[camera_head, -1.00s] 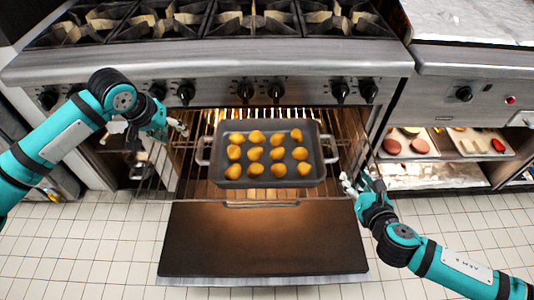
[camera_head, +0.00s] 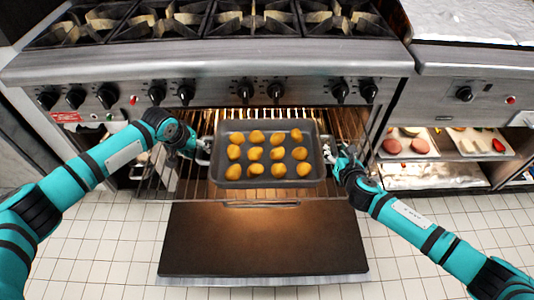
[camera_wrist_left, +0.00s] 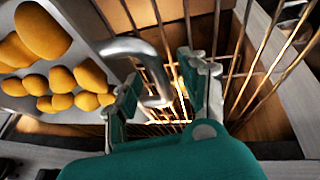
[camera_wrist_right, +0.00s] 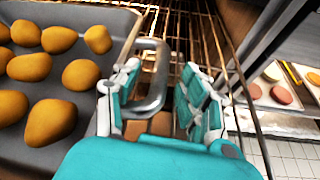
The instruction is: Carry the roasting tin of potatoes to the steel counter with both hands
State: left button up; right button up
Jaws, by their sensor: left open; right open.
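A grey roasting tin (camera_head: 228,171) with several golden potatoes (camera_head: 254,153) sits level on the pulled-out oven rack (camera_head: 190,185). My left gripper (camera_head: 204,149) is at the tin's left handle. In the left wrist view that handle (camera_wrist_left: 160,65) lies between the open fingers (camera_wrist_left: 165,95). My right gripper (camera_head: 334,158) is at the tin's right handle. In the right wrist view that handle (camera_wrist_right: 160,80) shows between the open fingers (camera_wrist_right: 160,95). Neither gripper is closed on a handle.
The oven door (camera_head: 263,240) hangs open in front of the rack. Gas burners (camera_head: 250,18) and a knob panel (camera_head: 220,90) lie above. A steel counter (camera_head: 470,25) stands at the upper right, with trays of food (camera_head: 408,143) on a shelf below it.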

pick_arm(q)
jog(key=shift+x, duration=0.8)
pick_arm(e)
jog(key=shift+x, duration=0.85)
pick_arm(q)
grip_shut()
pick_arm(e)
grip_shut()
pick_arm(q)
jog(key=shift+w+r, duration=0.15)
jog(key=shift+r, duration=0.05)
pick_arm(e)
jog(key=shift+r, duration=0.25)
